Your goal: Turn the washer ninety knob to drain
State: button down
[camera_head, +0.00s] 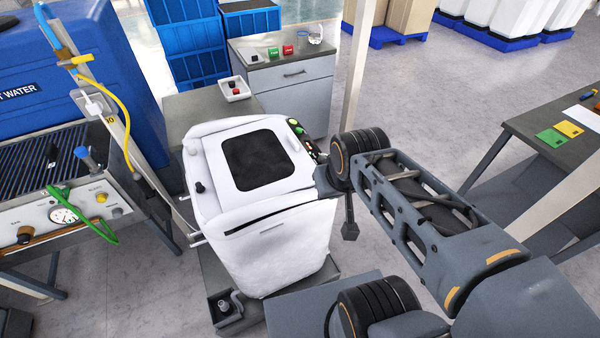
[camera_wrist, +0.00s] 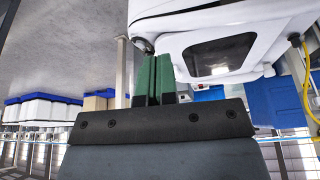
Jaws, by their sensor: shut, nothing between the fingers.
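The white washer (camera_head: 262,255) stands in the middle of the head view, with a dark window (camera_head: 258,160) on its sloped top. A small black knob (camera_head: 200,187) sits at the left edge of its top. A dark control strip (camera_head: 302,141) with green and other coloured buttons runs along the right edge. In the wrist view my gripper (camera_wrist: 153,58) has its green fingers together and empty. A dark rounded knob-like part (camera_wrist: 143,46) on the washer's edge lies right by the fingertips; I cannot tell whether they touch. In the head view the fingertips are not clear; my arm ends beside the washer's right side.
A blue water tank (camera_head: 95,60) and a test bench with a gauge (camera_head: 64,214) and green hose stand at left. A grey cabinet (camera_head: 290,88) is behind the washer. A post (camera_head: 357,70) stands behind my arm. A table (camera_head: 545,125) stands at right, with open floor before it.

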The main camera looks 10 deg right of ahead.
aim_at(322, 156)
jog(key=z, duration=0.05)
jog(key=k, duration=0.5)
jog(key=u, duration=2.8)
jog(key=k, duration=1.2)
jog(key=z, duration=1.55)
jog(key=i, duration=1)
jog(key=u, duration=0.05)
